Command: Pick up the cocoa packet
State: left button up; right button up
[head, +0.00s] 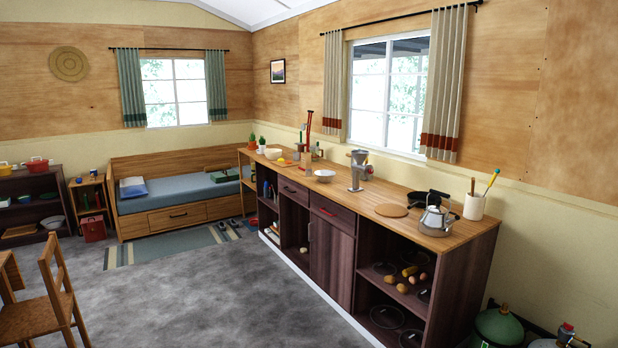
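I cannot make out a cocoa packet for certain in the head view. Several small items stand at the far end of the long wooden counter (415,228), too small to tell apart, near a tall red object (308,128). The counter's open shelves hold dark pans and several small brown and yellow items (405,280); the insides are dim. Neither of my grippers is in view.
On the counter are a kettle (437,221), a utensil pot (474,206), a round board (391,210), a grey grinder (356,170) and a white bowl (325,175). A chair (55,300) stands at left, a green gas bottle (498,327) at right. The grey floor (215,290) between is clear.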

aim_at(306, 157)
jog(key=i+j+u, duration=0.1)
jog(key=i+u, duration=0.3)
jog(key=i, duration=4.6)
jog(key=i+j+z, duration=0.15)
jog(key=i, duration=0.35)
jog(key=i+j+z, duration=0.15)
jog(key=i, duration=0.4)
jog(key=i+j+z, duration=0.2)
jog(key=i, duration=0.3)
